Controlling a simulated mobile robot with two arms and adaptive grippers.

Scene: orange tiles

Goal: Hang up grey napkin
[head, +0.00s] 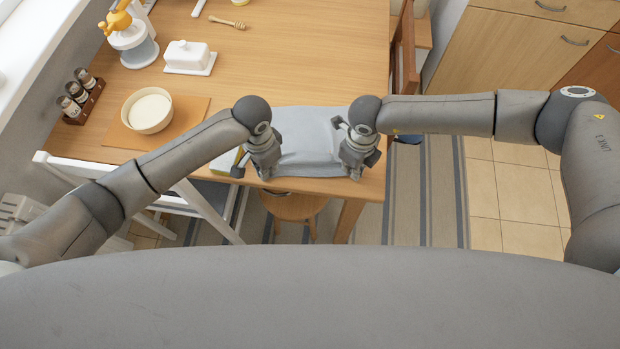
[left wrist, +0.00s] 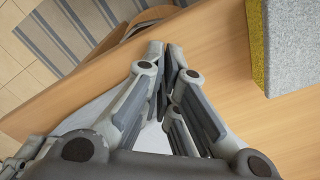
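The grey napkin (head: 308,140) is spread at the front edge of the wooden table in the head view, with soft folds near its front. My left gripper (head: 264,172) is at its left front corner. In the left wrist view the fingers of my left gripper (left wrist: 166,62) come together, and pale cloth (left wrist: 95,107) runs up towards them; the pinch itself is mostly hidden. My right gripper (head: 357,172) points down at the right front corner of the napkin, touching or very close to it. Its fingertips are too small to judge.
A bowl (head: 148,110) on an orange mat, a spice rack (head: 80,96), a butter dish (head: 190,57) and a juicer (head: 130,40) stand on the table's left. A grey and yellow sponge (left wrist: 293,45) lies near my left gripper. A stool (head: 293,206) is below the front edge.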

